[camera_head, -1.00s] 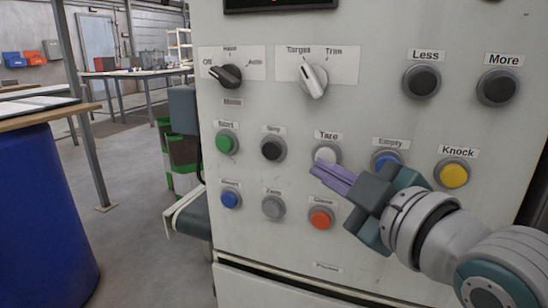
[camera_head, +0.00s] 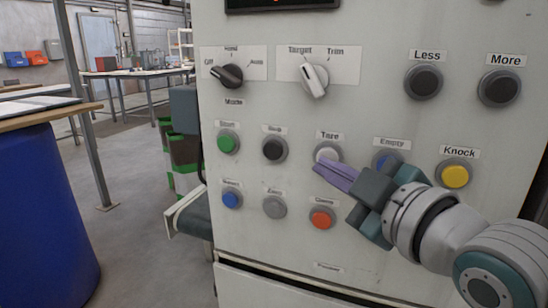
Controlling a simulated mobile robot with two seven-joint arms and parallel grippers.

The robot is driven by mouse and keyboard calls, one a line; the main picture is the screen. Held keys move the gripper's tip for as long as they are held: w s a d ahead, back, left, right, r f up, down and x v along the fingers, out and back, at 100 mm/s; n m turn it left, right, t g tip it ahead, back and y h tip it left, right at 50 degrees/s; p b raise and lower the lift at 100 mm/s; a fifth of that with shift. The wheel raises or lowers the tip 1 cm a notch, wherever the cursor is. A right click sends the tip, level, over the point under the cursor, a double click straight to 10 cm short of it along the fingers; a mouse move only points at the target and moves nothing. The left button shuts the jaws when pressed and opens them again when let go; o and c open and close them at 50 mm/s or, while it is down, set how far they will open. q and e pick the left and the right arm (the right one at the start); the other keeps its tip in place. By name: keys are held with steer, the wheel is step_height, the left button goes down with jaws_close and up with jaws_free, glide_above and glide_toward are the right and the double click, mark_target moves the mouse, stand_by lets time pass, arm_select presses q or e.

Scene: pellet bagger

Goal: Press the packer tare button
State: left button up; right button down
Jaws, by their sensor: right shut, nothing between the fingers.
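The tare button (camera_head: 326,151) is a white round button in a grey ring, under the label "Tare" on the packer's pale panel (camera_head: 300,240). My right gripper (camera_head: 318,168) is shut and empty. Its purple fingers point left, with the tips at the lower edge of the tare button in the picture. I cannot tell whether the tips touch it. The gripper partly hides the blue Empty button (camera_head: 386,157). My left gripper is not in view.
Close by are the black Stop button (camera_head: 274,150), the orange-red button (camera_head: 321,218) and the yellow Knock button (camera_head: 454,174). Two knobs (camera_head: 315,79) (camera_head: 229,76) sit above. A blue drum (camera_head: 45,220) stands at the left, with open floor between it and the packer.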

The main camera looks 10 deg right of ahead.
steer(key=shift+w+d, duration=0.15)
steer(key=shift+w, duration=0.1)
stand_by(0.3)
steer(key=shift+s+a+p, duration=0.4)
steer(key=shift+s+p, duration=0.1)
steer(key=shift+s, duration=0.15)
steer(key=s+a+p, duration=0.1)
steer(key=s, duration=0.1)
steer(key=s+a+p, duration=0.1)
steer(key=s+a, duration=0.1)
steer(key=s, duration=0.1)
steer(key=shift+a+p, duration=0.2)
steer(key=shift+p, duration=0.2)
stand_by(0.6)
